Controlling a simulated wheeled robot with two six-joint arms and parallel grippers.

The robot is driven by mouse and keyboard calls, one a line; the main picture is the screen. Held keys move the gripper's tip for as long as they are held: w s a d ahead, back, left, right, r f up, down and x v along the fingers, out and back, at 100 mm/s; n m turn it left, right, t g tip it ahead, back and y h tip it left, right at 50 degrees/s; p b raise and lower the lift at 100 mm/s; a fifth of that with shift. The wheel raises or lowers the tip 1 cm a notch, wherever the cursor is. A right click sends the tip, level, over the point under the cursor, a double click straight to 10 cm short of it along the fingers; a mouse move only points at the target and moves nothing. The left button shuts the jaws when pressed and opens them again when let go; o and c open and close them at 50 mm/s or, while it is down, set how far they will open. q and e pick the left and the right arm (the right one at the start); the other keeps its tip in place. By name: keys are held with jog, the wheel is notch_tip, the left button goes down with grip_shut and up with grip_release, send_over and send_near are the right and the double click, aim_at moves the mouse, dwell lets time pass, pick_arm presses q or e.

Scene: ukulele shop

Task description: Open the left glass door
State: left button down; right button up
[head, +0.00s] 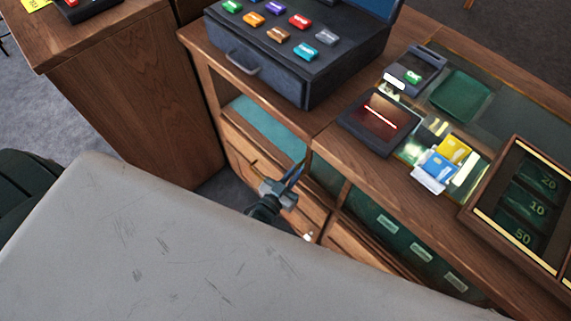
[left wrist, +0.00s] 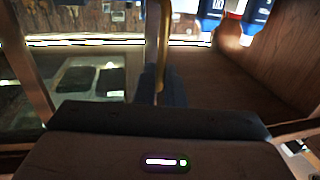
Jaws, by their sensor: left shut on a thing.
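The left glass door belongs to the wooden counter (head: 325,145); a teal pane (head: 265,125) shows in the left bay, above wooden drawers. My left gripper (head: 296,174) is at the right side of this bay, beside the upright between the two bays. It is shut on a slim upright brass handle (left wrist: 164,35), which rises from between the fingers (left wrist: 154,84) in the left wrist view. I cannot tell from these frames whether the door stands ajar. My right gripper is not in view.
On the counter stand a dark case (head: 300,60) with colored pieces, a dark device with a red line (head: 380,120), and a framed number display (head: 520,205). A green-backed right bay (head: 375,210) holds pale labels. A wooden cabinet (head: 140,95) stands close at left.

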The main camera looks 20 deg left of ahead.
pick_arm(q)
jog(key=shift+d, duration=0.15)
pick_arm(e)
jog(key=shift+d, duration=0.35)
pick_arm(q)
jog(key=c, duration=1.5)
grip_release()
jog(key=shift+s, duration=0.1)
jog(key=shift+c, duration=0.2)
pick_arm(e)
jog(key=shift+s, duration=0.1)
